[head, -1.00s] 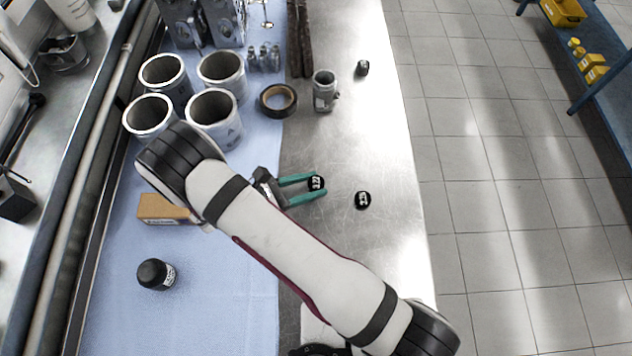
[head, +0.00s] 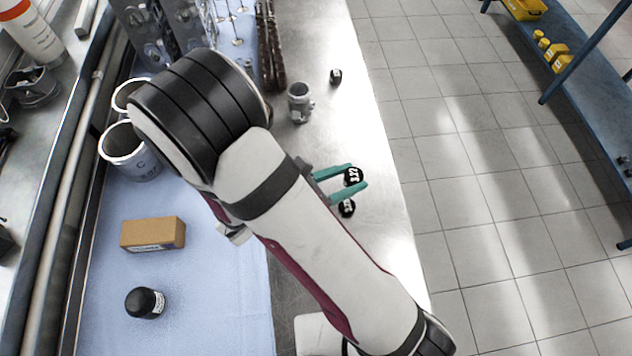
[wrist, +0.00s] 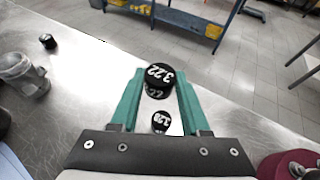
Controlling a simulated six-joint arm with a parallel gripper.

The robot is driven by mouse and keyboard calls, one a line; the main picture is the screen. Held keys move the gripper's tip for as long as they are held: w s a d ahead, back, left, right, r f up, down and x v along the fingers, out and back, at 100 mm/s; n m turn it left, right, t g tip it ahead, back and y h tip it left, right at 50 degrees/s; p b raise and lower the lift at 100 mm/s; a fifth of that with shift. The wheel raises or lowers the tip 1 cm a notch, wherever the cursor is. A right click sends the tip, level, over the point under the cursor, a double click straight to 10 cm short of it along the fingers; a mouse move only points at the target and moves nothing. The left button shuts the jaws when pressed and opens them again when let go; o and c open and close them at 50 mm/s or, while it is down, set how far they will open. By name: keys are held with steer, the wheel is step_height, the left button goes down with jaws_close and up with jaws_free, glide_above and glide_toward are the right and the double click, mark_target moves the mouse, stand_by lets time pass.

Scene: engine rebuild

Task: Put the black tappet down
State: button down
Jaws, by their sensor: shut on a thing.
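My gripper (head: 357,174) is shut on a black tappet (head: 352,177) with white figures. In the wrist view, the held tappet (wrist: 160,76) reads 3.22 and sits between the teal fingertips (wrist: 159,88). It appears to be held above the bare metal bench, but its exact height is unclear. A second black tappet (head: 347,208) stands on the bench just below the held one in the head view. It also shows between the fingers, nearer the palm, in the wrist view (wrist: 161,121). A third small black tappet (head: 335,76) stands farther back on the bench.
A grey metal part (head: 300,102) stands on the bench behind the gripper. The blue mat (head: 205,300) on the left holds a cardboard box (head: 153,233), a black cylindrical item (head: 145,303) and grey cylinders (head: 128,150). Bare bench is free right of the gripper, up to its edge.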

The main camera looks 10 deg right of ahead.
steer(key=shift+s+d+r, duration=0.1)
steer(key=shift+d+r, duration=0.15)
steer(key=shift+d, duration=0.1)
steer(key=a+f+n+t+y, duration=0.1)
steer(key=a+n+t+y, duration=0.25)
steer(key=a, duration=0.75)
steer(key=n+t+y, duration=0.3)
steer(key=n+y, duration=0.1)
steer(key=n, duration=0.1)
glide_above(247, 245)
steer(key=f, duration=0.2)
steer(key=shift+n+y, duration=0.25)
step_height(247, 245, down, 8)
steer(key=shift+r, duration=0.1)
steer(key=shift+c, duration=1.9)
jaws_free()
